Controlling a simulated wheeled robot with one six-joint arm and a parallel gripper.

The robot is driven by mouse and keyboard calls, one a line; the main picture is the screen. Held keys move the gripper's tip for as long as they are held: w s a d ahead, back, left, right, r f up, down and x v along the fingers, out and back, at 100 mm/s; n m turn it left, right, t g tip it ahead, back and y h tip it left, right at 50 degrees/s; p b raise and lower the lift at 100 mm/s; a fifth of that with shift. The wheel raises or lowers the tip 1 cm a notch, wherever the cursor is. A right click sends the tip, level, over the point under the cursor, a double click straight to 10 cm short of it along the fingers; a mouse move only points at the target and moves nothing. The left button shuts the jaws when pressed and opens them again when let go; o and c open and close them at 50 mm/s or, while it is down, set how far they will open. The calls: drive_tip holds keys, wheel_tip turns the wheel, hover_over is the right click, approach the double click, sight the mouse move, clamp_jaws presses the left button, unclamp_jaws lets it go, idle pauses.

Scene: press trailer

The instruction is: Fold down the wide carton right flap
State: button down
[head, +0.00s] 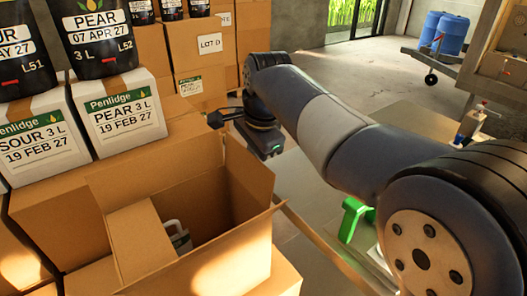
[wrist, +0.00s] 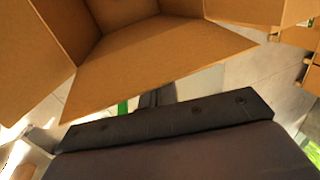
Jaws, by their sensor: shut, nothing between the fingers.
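The wide brown carton (head: 215,265) stands open in the lower middle of the head view. Its right flap (head: 250,170) stands up at the far right side. A white jug (head: 178,236) shows partly inside. My gripper (head: 215,118) is shut and empty, just beyond the upper edge of the right flap. In the wrist view the dark fingers (wrist: 155,96) show below a broad cardboard flap (wrist: 160,62); contact cannot be told.
Labelled white-topped boxes (head: 120,115) with black pouches (head: 95,40) stand close on the left. Stacked cartons (head: 205,50) rise behind. A green object (head: 352,218) stands low at the right. Floor (head: 365,80) is clear towards the glass door.

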drive_tip(key=s+a+f+b, duration=0.1)
drive_tip(key=s+a+f, duration=0.1)
drive_tip(key=s+a, duration=0.2)
drive_tip(key=a, duration=0.2)
drive_tip(key=shift+s+a+f, duration=0.3)
drive_tip(key=shift+a+f, duration=0.05)
drive_tip(key=shift+a, duration=0.05)
idle(0.3)
drive_tip(key=shift+f, duration=0.1)
drive_tip(key=shift+f+b, duration=0.6)
drive_tip(key=shift+f, duration=0.05)
wheel_tip(320, 180, up, 15)
drive_tip(key=p, duration=1)
